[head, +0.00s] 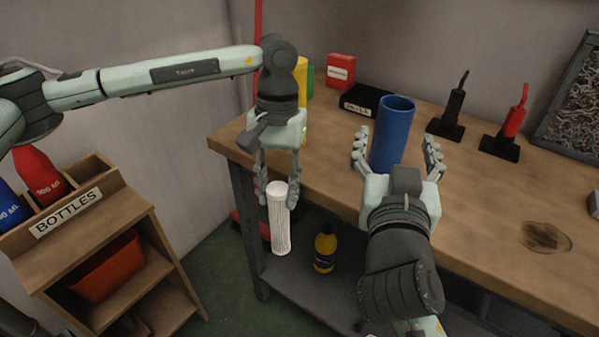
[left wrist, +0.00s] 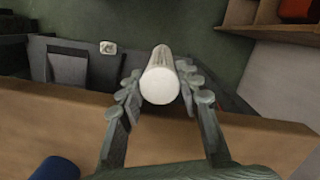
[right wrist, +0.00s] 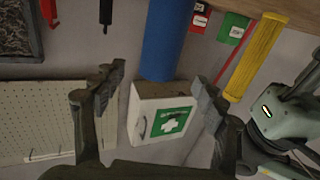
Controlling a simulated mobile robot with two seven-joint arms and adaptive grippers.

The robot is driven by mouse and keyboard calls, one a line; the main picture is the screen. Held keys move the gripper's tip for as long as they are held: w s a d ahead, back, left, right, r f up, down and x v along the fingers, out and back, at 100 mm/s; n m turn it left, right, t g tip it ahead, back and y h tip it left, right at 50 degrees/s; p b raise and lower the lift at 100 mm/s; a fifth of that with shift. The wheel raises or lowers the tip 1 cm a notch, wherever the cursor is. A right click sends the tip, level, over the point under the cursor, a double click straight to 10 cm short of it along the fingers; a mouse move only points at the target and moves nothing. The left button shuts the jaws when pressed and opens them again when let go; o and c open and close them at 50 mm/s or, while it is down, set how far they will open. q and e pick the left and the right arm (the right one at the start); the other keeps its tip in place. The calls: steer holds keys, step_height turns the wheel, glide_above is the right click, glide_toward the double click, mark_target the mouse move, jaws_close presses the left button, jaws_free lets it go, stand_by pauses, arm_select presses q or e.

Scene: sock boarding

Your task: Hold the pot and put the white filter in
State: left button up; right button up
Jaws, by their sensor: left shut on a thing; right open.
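The white filter (head: 279,228) is a ribbed white cylinder hanging upright in front of the table edge. My left gripper (head: 277,188) is shut on its upper end; the left wrist view shows its round white end (left wrist: 160,86) between the fingers (left wrist: 158,90). The blue pot (head: 393,130), an open-topped cylinder, stands upright on the table, to the right of the filter. My right gripper (head: 396,150) is open, one finger on each side of the pot with gaps visible. The right wrist view shows the pot (right wrist: 163,40) between its fingers (right wrist: 160,85).
The wooden table (head: 470,215) carries a black labelled tray (head: 366,101), a red box (head: 341,70), and black (head: 453,108) and red (head: 515,125) tools on stands. A bottle rack (head: 100,225) stands left. A yellow bottle (head: 325,252) is on the lower shelf. Table room is free right of the pot.

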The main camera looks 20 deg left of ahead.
mark_target(394, 106)
arm_select(q)
steer(key=s+d+r+n+h, duration=0.1)
steer(key=d+r+n, duration=0.2)
steer(key=r, duration=0.4)
steer(key=s+d+r+n, duration=0.2)
steer(key=d+r+n, duration=0.1)
steer(key=r, duration=0.3)
steer(key=w+a+r+n+h, duration=0.1)
steer(key=w+a+r+n, duration=0.15)
steer(key=r, duration=0.45)
steer(key=w+a+r+n, duration=0.1)
steer(key=w+r, duration=0.3)
steer(key=r, duration=0.3)
steer(key=w+d+r+n+t+h, duration=0.3)
steer(key=w+d+r+n, duration=0.3)
steer(key=d+r+n, duration=0.3)
step_height(394, 106, up, 3)
steer(key=shift+r+n, duration=0.15)
steer(key=shift+n, duration=1.1)
steer(key=shift+d+r, duration=0.1)
steer(key=shift+d, duration=0.1)
jaws_close()
arm_select(e)
steer(key=shift+w, duration=0.6)
steer(key=w, duration=0.7)
steer(key=w+a, duration=0.1)
steer(key=w, duration=0.3)
steer(key=shift+c, duration=0.5)
steer(key=shift+s, duration=0.1)
steer(key=c, duration=1.4)
